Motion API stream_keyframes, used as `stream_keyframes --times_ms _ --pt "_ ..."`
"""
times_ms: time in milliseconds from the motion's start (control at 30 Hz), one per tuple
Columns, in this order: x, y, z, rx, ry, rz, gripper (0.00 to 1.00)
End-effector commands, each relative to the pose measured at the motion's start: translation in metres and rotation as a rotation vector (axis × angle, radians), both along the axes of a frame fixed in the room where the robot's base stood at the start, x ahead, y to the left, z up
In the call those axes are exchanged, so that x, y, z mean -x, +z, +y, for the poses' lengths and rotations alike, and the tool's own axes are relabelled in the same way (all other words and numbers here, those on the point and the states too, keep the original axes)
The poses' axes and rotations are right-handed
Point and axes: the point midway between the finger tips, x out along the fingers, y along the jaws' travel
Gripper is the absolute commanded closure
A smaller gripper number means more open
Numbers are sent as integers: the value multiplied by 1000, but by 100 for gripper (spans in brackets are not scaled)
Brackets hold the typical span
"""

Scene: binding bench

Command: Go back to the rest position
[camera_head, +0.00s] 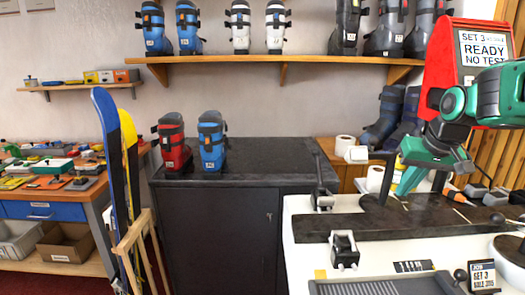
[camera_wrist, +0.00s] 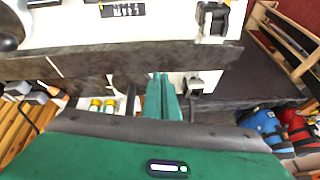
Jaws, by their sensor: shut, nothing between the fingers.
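My gripper (camera_head: 403,190) is at the right of the head view, on my green and black arm. It points down over the dark strip (camera_head: 340,224) that runs along the white bench (camera_head: 299,262). In the wrist view my gripper's green fingers (camera_wrist: 161,80) lie together, shut, with nothing held. Whether the fingertips touch the strip cannot be told. No marker for a rest position shows.
Black clamps (camera_head: 343,249) stand on the bench near the strip. White rolls (camera_head: 344,145) and a red sign stand (camera_head: 440,65) are close behind my arm. Red (camera_head: 172,145) and blue (camera_head: 212,143) boots stand on the dark cabinet (camera_head: 270,155). Skis (camera_head: 113,160) lean at left.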

Motion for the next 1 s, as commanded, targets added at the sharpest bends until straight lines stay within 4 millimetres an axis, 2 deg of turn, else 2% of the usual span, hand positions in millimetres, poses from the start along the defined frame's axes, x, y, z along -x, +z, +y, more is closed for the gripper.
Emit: stream_keyframes --times_ms 33,100,300,400,500,600,700,1000 --pt "26 -8 -9 4 -36 34 100" --pt "66 -24 -21 8 -94 93 100" --pt "185 -69 -42 -6 -253 267 100" --pt "235 -88 -44 -21 -315 341 100" --pt "271 -102 -43 -36 -358 395 100" --pt "293 -111 -43 -46 -384 428 100" --pt "301 -114 -42 -51 -394 442 100" --pt "301 -114 -41 -50 -395 443 100"
